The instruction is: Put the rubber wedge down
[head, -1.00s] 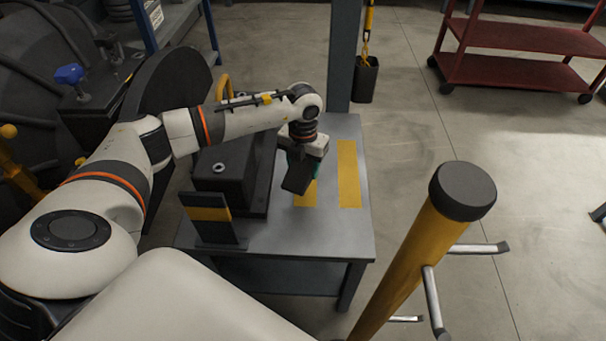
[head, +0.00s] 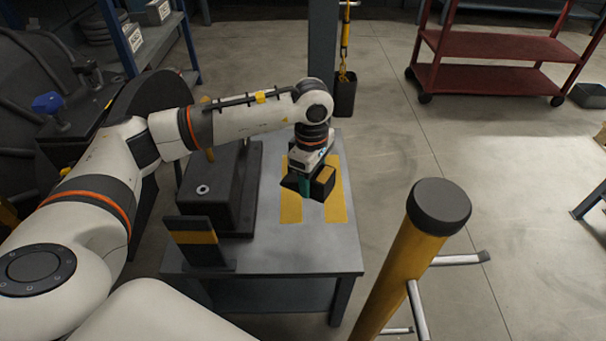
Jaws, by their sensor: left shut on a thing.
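My left gripper (head: 306,186) points down over the right part of the grey table (head: 285,258). It is shut on the rubber wedge (head: 324,186), a small black piece with a tan face. The wedge shows on both sides of the green fingertips. It is over the area of two yellow stripes (head: 337,205) on the tabletop. I cannot tell whether it touches the table or hangs just above it. My right gripper is not in view.
A dark block (head: 222,195) and an upright black plate with a yellow band (head: 195,238) stand left on the table. A yellow post with a black cap (head: 440,205) rises at the front right. The tabletop front is clear. A red cart (head: 490,77) stands behind.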

